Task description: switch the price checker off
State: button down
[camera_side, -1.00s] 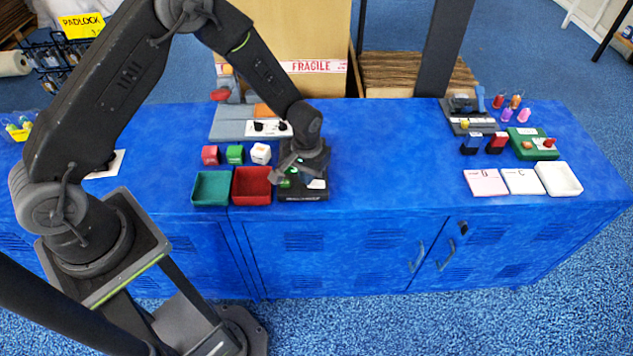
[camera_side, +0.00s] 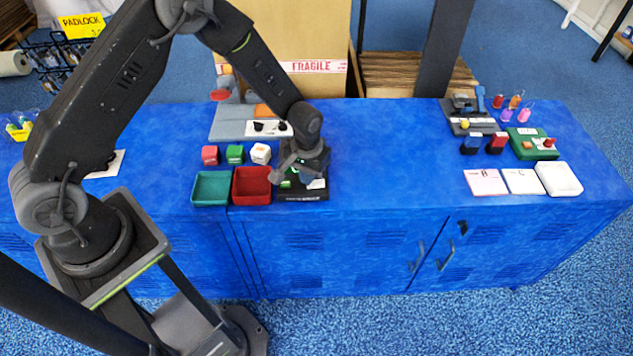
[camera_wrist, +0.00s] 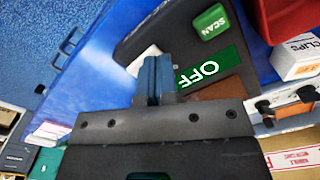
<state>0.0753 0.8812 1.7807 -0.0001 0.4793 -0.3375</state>
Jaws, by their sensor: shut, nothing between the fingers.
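The price checker (camera_side: 303,194) is a dark box at the front edge of the blue bench, right of the red tray. In the wrist view its dark housing (camera_wrist: 140,38) carries a green SCAN button (camera_wrist: 213,24) and a green panel (camera_wrist: 205,70) reading OFF. A pale patch on the housing is partly hidden behind my fingers. My gripper (camera_wrist: 156,72) is shut and empty, its fingertips over the housing beside the OFF panel. I cannot tell whether they touch it. In the side view my wrist hides much of the checker.
A teal tray (camera_side: 212,202) and a red tray (camera_side: 252,198) stand left of the checker. Red, green and white cubes (camera_side: 235,155) sit behind them. A grey platform (camera_side: 228,131) lies further back. The bench middle (camera_side: 390,150) is clear; small goods and cards (camera_side: 486,184) are at right.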

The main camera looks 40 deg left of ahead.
jog(key=shift+r, duration=3.05)
jog(key=shift+r, duration=0.1)
jog(key=s+a+r+t, duration=0.1)
jog(key=s+r, duration=0.2)
jog(key=r, duration=0.3)
jog(key=s+r+m+t, duration=0.1)
jog(key=s+r, duration=0.1)
jog(key=r, duration=0.5)
jog(key=s+a+r+t, duration=0.1)
jog(key=s+r, duration=0.2)
jog(key=r, duration=0.3)
jog(key=s+r+m+t, duration=0.1)
jog(key=s+r, duration=0.3)
jog(key=s, duration=0.3)
jog(key=s+a+r+m+t, duration=0.1)
jog(key=s+r, duration=0.3)
jog(key=s, duration=0.4)
jog(key=shift+t, duration=0.3)
jog(key=shift+a, duration=0.1)
